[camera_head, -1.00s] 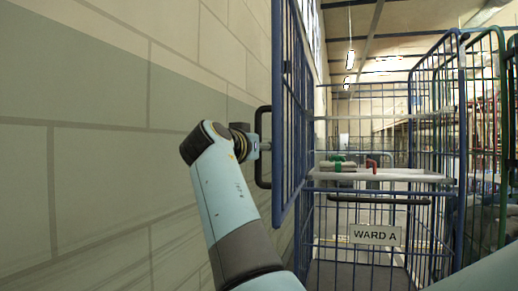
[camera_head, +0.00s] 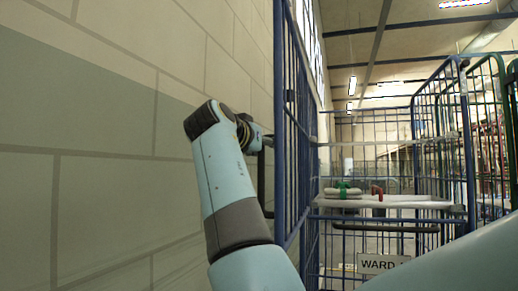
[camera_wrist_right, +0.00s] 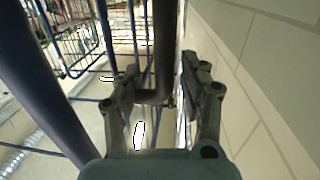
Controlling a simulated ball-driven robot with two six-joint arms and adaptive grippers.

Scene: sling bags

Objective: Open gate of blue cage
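The blue cage (camera_head: 368,232) stands ahead, with a white "WARD A" sign (camera_head: 380,264) on its front. Its blue mesh gate (camera_head: 281,130) is swung out on the left, seen nearly edge-on close to the wall. A dark handle (camera_head: 261,185) stands off the gate's wall side; it also shows in the right wrist view (camera_wrist_right: 164,50). My right gripper (camera_head: 262,137) is at this handle. My left gripper is not in view.
A block wall (camera_head: 120,130) runs close along the left, leaving little room beside the gate. A pale shelf (camera_head: 385,202) in the cage holds a folded item with a green top (camera_head: 343,188) and a red item (camera_head: 377,192). Green-framed cages (camera_head: 490,130) stand at the right.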

